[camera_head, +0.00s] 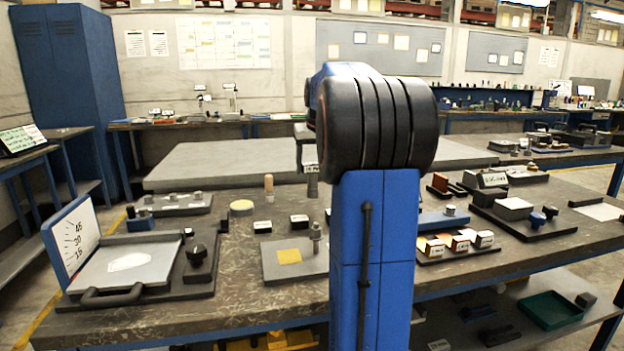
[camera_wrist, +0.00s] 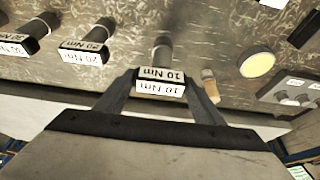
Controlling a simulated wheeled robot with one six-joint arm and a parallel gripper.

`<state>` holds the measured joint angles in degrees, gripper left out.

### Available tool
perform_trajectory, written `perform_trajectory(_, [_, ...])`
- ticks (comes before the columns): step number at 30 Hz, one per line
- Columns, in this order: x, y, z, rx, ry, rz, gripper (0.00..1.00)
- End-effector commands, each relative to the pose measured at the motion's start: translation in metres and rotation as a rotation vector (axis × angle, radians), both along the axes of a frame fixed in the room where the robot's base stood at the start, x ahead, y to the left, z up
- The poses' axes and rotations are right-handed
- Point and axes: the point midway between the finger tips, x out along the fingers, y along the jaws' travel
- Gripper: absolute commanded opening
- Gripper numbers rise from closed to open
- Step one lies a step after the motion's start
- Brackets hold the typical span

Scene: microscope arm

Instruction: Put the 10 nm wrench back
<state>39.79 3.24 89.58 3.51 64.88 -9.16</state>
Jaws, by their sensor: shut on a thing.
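In the wrist view my gripper (camera_wrist: 160,82) is shut on a black block with a white "10 Nm" label, the 10 Nm wrench (camera_wrist: 158,88). A second "10 Nm" label (camera_wrist: 161,73) shows directly beyond it, with a grey cylinder (camera_wrist: 163,48) behind; I cannot tell whether they touch. Black pieces labelled "20 Nm" (camera_wrist: 84,52) and "30 Nm" (camera_wrist: 22,44) are to the left. In the head view my arm hides most of the gripper. A labelled end and grey shaft (camera_head: 312,186) show left of the arm, above the bench. Labelled black blocks (camera_head: 262,227) and (camera_head: 299,221) sit below.
A tan peg (camera_head: 268,184) and a yellow disc (camera_head: 241,206) are near the blocks. A grey plate with a yellow square (camera_head: 289,257) lies in front. A board with an upright scale panel (camera_head: 76,236) stands at left. Coloured boxes (camera_head: 457,243) are right of my arm.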

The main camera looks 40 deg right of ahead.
Motion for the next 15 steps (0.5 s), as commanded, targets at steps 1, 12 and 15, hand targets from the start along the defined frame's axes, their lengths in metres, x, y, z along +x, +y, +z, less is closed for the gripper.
perform_trajectory(1, [0.0, 0.0, -0.002, -0.001, -0.001, 0.0, 0.27])
perform_trajectory(12, [0.0, 0.0, -0.04, -0.001, -0.001, 0.0, 0.27])
perform_trajectory(15, [0.0, 0.0, -0.04, -0.001, -0.001, 0.0, 0.27])
